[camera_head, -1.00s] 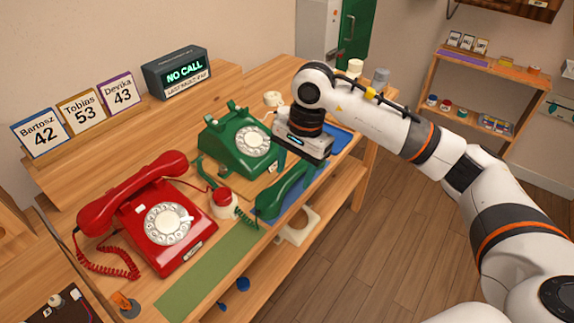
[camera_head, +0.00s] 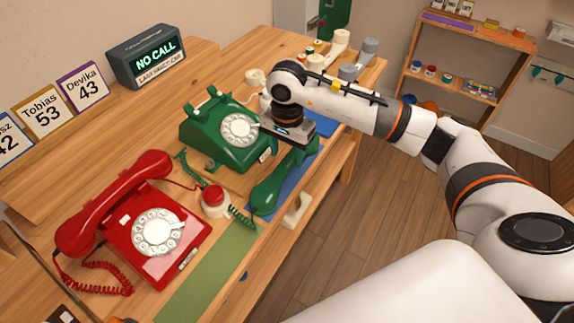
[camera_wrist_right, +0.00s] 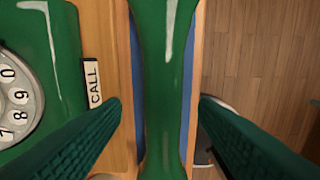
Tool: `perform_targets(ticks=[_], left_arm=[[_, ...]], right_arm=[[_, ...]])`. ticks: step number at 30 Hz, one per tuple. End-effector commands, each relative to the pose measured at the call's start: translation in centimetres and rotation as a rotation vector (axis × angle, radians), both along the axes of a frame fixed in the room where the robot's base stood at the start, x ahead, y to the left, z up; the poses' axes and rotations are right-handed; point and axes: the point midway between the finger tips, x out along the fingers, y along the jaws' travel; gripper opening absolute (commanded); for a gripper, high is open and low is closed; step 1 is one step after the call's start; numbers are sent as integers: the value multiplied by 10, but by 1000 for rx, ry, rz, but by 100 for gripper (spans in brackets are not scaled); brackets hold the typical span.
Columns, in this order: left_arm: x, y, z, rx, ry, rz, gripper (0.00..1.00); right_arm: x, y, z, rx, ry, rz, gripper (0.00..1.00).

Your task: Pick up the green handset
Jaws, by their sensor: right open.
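The green handset (camera_head: 271,188) lies off its phone, on the blue mat (camera_head: 292,181) along the table's front edge. The green phone (camera_head: 222,133) stands to its left with an empty cradle, a coiled green cord near it. My right gripper (camera_head: 293,138) is over the far part of the handset, pointing down. In the right wrist view the handset grip (camera_wrist_right: 166,80) runs upright between the two open fingers (camera_wrist_right: 160,118), with a gap on each side. The lower ends of the fingers are hidden in the head view. My left gripper is not in view.
A red phone (camera_head: 146,226) with its handset on stands nearer, left. A red button (camera_head: 213,197) sits between the phones. A NO CALL display (camera_head: 148,62) and name cards (camera_head: 43,110) stand at the back. White and grey items (camera_head: 341,43) are at the far end.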

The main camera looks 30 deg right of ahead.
Motion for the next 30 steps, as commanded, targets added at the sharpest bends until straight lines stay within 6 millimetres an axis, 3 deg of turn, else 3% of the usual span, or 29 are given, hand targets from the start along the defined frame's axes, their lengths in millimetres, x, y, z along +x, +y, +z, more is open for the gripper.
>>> perform_targets(ticks=[3, 7, 17, 26, 30], left_arm=[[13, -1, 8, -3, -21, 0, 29], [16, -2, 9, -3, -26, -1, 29], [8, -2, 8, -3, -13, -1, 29], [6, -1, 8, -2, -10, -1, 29], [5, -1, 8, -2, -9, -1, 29]], right_arm=[[-5, 2, -18, 1, 6, 1, 55], [-5, 2, -36, 1, 4, 0, 55], [-4, 2, -42, -1, 1, 0, 53], [-4, 2, -42, -1, 1, 0, 4], [-4, 2, -41, 1, -1, 0, 0]])
